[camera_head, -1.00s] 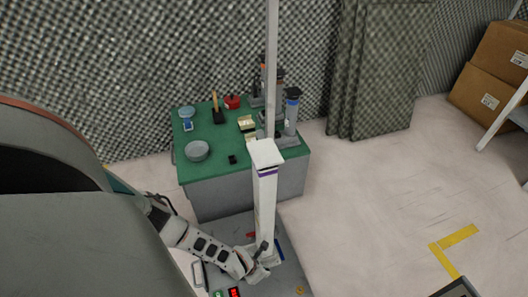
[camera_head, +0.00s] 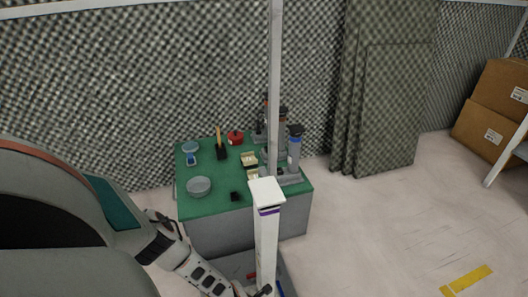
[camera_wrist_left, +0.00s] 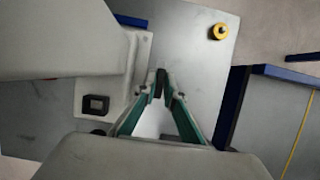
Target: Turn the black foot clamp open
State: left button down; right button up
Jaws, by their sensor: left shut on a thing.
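The black foot clamp (camera_wrist_left: 159,83) shows in the left wrist view as a small dark upright piece between my fingertips. My left gripper (camera_wrist_left: 164,92), with its green-sided fingers, is closed on it. In the head view a dark bit of the clamp (camera_head: 263,290) shows at the bottom edge, beside the foot of the white post (camera_head: 266,235) with a purple band. My left arm comes down from the left to there, and the gripper is mostly cut off by the frame. How far the clamp is turned cannot be told. My right gripper is in neither view.
A green-topped bench (camera_head: 218,205) with bowls, a brush, a red pot and several column-like devices stands behind the post. In the wrist view a yellow ring (camera_wrist_left: 218,32) lies on the grey plate (camera_wrist_left: 195,55). Cardboard boxes (camera_head: 490,105) stand far right. The floor at right is open.

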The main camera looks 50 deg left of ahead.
pick_arm(q)
jog(key=shift+s+f, duration=0.1)
jog(key=shift+s, duration=0.05)
jog(key=c, duration=2.1)
grip_release()
jog(key=shift+c, duration=0.2)
jog(key=v, duration=1.2)
jog(key=shift+d, duration=0.1)
